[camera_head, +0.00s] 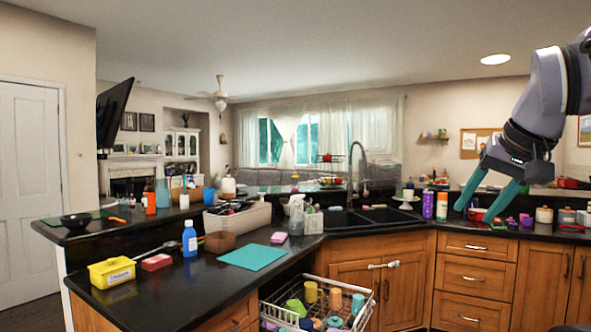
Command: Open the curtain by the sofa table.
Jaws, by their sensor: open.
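White, sheer curtains (371,124) hang across the wide window (303,137) in the far back wall, beyond the kitchen counter. They cover parts of the window, with bare panes showing between them. A grey sofa (262,152) seems to stand below the window, partly hidden by the counter. I cannot make out a sofa table clearly. My gripper (487,203) hangs at the right, with its two teal fingers apart and nothing between them. It is above the right counter, far in front of the curtains and not touching them.
A black counter (190,290) with a double sink (370,217) and tall faucet (352,165) lies between me and the window. Bottles, jars and a grey bin (237,218) crowd it. An open dishwasher rack (310,310) with cups juts out in front. A white door (28,190) is at left.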

